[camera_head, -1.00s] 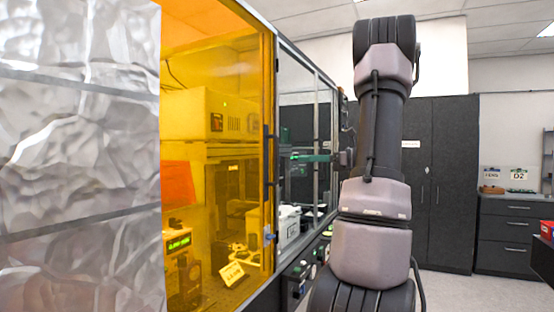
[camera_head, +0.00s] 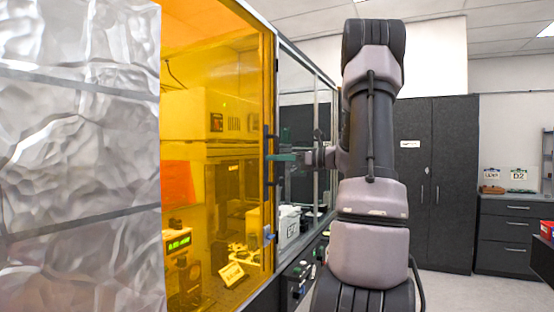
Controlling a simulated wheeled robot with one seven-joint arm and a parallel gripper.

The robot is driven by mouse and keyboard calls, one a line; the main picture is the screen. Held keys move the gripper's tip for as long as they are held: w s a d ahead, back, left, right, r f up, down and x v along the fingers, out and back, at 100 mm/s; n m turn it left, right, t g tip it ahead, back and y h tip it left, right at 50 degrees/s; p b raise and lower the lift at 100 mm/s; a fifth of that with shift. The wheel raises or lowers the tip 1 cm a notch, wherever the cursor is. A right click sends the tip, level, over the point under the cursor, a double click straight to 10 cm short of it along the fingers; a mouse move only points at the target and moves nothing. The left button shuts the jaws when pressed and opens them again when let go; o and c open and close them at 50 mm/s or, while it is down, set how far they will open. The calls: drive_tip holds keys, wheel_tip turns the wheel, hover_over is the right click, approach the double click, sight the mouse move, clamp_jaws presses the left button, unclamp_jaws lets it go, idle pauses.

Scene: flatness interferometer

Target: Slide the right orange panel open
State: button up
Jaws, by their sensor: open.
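The orange panel (camera_head: 225,120) is a see-through sliding pane on the front of the enclosure. A dark vertical handle (camera_head: 268,172) stands near its right edge, with a small blue and white piece (camera_head: 268,235) below it. My gripper (camera_head: 272,157) reaches left from my arm, with its green fingers at the height of the handle's upper part. The fingers overlap the handle in the picture. The gap between them is too small to make out, and I cannot tell whether they touch the handle. The panel's left part is hidden behind crinkled silver sheeting.
The silver sheeting (camera_head: 80,150) fills the left side. Behind the panel are instruments and a lit green display (camera_head: 179,243). Clear side panes (camera_head: 300,130) lie right of the orange panel. A dark cabinet (camera_head: 435,180) and drawers (camera_head: 515,235) stand at the back right, with open floor before them.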

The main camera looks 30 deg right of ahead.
clamp_jaws()
idle(1.4)
